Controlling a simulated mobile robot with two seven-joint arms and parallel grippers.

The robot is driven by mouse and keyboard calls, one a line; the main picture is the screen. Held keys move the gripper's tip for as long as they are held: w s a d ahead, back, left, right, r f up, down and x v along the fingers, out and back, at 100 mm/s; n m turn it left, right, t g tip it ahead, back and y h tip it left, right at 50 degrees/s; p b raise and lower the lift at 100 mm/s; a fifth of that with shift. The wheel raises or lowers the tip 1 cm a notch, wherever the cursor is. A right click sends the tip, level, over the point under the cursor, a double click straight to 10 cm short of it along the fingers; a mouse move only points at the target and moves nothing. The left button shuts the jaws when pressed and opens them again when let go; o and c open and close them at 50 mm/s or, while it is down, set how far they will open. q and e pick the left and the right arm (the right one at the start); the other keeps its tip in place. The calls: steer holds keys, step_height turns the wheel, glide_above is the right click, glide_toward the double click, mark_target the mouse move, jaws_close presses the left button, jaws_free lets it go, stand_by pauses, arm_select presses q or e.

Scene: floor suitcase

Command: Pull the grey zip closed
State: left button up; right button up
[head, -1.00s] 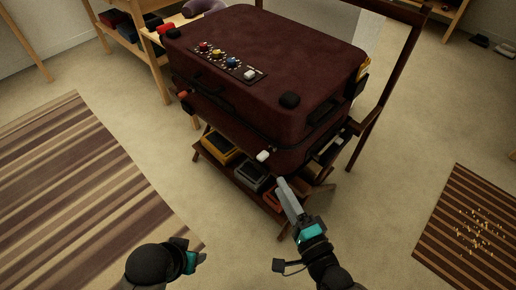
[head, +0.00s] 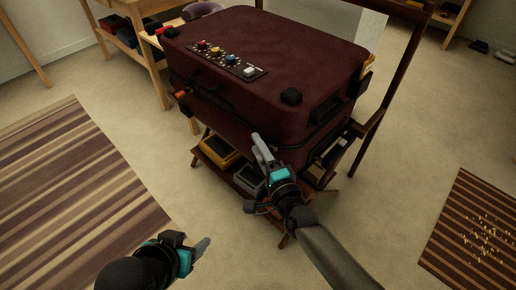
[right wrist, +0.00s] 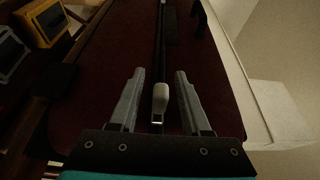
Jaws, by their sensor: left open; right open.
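A dark red suitcase (head: 265,55) lies closed on a wooden rack. A dark zip line runs around its side, seen in the right wrist view (right wrist: 160,45). A pale grey zip pull (right wrist: 160,97) stands between the two fingers of my right gripper (right wrist: 160,74), with a gap on each side. My right gripper (head: 261,146) is open at the suitcase's near side and hides the pull in the head view. My left gripper (head: 198,246) is away from the suitcase, low over the floor; it is open and empty.
A red tab (head: 181,94) sits at the suitcase's left corner. A dial panel (head: 226,57) is on its lid. A yellow box (head: 218,151) and a grey box (head: 248,179) are on the rack shelf below. The rack's upright frame (head: 399,70) rises at right.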

steer(key=shift+w+a, duration=0.1)
steer(key=shift+w, duration=0.1)
jaws_close()
stand_by(0.4)
stand_by(1.1)
